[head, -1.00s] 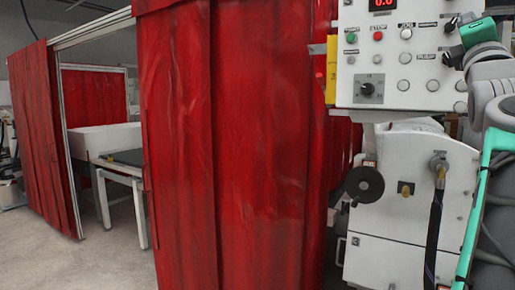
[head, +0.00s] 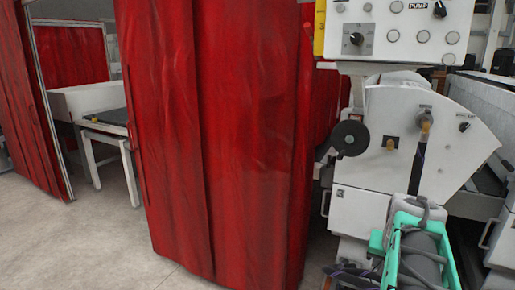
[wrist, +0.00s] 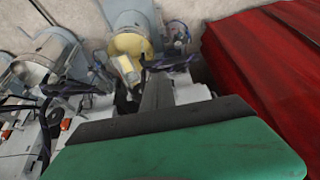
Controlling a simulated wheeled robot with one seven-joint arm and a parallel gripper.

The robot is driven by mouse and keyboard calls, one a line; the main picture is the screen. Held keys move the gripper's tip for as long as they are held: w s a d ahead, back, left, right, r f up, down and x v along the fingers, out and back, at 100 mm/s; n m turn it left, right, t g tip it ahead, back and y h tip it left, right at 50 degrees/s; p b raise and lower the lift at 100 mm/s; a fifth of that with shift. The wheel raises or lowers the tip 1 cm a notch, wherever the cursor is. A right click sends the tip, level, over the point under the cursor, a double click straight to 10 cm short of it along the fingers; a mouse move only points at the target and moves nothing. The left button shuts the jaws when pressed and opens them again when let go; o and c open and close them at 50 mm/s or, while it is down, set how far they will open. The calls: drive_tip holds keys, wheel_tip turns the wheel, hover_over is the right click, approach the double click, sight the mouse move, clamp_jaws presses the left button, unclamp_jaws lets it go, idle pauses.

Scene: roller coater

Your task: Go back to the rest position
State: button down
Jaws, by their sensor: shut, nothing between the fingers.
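My gripper (wrist: 157,95) shows in the wrist view as a narrow dark grey shape beyond the black edge of a green part of my arm. Its fingers are together with nothing between them. It points toward the floor and machine parts, with no contact that I can make out. In the head view my teal and grey arm (head: 418,258) is low at the bottom right, in front of the machine. The fingers cannot be made out there.
The white machine (head: 380,210) with its control panel (head: 395,30) stands close behind my arm. A red curtain (head: 215,140) hangs left of it and also fills the right of the wrist view (wrist: 265,65). Floor (head: 90,245) is clear at left.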

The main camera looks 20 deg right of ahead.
drive_tip(key=s+a+f+n+y, duration=0.1)
drive_tip(key=a+f+n, duration=0.1)
drive_tip(key=a+f, duration=0.35)
drive_tip(key=a+f+n+g+y, duration=0.1)
drive_tip(key=a+f, duration=0.1)
drive_tip(key=a, duration=0.6)
drive_tip(key=s+a+f+n+y, duration=0.1)
drive_tip(key=a+f+n, duration=0.15)
drive_tip(key=a, duration=0.45)
drive_tip(key=w+a+r+n, duration=0.1)
drive_tip(key=a+n, duration=0.1)
drive_tip(key=a, duration=0.4)
drive_tip(key=w+a+r+n+t, duration=0.1)
drive_tip(key=a+n, duration=0.1)
drive_tip(key=a, duration=0.5)
drive_tip(key=shift+w+a+y, duration=0.2)
drive_tip(key=shift+w+y, duration=0.15)
drive_tip(key=shift+y, duration=0.05)
drive_tip(key=shift+n, duration=0.25)
